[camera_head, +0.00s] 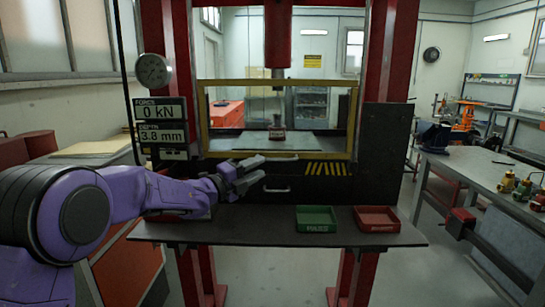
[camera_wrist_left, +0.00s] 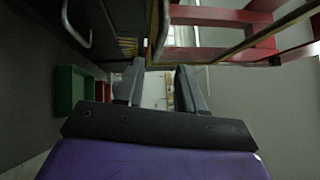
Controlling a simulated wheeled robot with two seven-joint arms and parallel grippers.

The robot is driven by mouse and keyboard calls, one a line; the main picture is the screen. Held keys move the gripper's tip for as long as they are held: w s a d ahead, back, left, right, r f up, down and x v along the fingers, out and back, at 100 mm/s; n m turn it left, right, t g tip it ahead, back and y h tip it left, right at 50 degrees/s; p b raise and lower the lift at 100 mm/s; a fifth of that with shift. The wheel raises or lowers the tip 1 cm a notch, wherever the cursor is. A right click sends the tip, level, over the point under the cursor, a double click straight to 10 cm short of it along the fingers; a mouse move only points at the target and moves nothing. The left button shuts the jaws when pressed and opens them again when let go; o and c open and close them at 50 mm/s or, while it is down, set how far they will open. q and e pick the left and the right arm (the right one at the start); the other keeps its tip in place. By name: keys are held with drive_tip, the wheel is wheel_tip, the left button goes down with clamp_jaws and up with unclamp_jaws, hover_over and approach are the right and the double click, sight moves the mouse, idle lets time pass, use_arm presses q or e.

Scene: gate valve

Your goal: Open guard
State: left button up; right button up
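The guard (camera_head: 353,120) is a clear panel in a yellow frame across the front of the red press, with its lower bar above a dark front panel. Through it I see a small block (camera_head: 277,130) on the press bed. My left gripper (camera_head: 252,172) is open and empty, just below the guard's lower bar, left of centre. My right gripper is not in view.
A green tray (camera_head: 316,218) and a red tray (camera_head: 376,218) sit on the front shelf (camera_head: 260,236). Red columns flank the press. Force and depth displays (camera_head: 162,120) are at left.

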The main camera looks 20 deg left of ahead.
sight(276, 160)
use_arm(q)
drive_tip(key=p+x, duration=0.2)
drive_tip(key=x, duration=0.5)
drive_tip(key=shift+f, duration=0.2)
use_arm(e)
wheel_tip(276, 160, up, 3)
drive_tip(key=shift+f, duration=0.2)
use_arm(q)
drive_tip(key=shift+s, duration=0.1)
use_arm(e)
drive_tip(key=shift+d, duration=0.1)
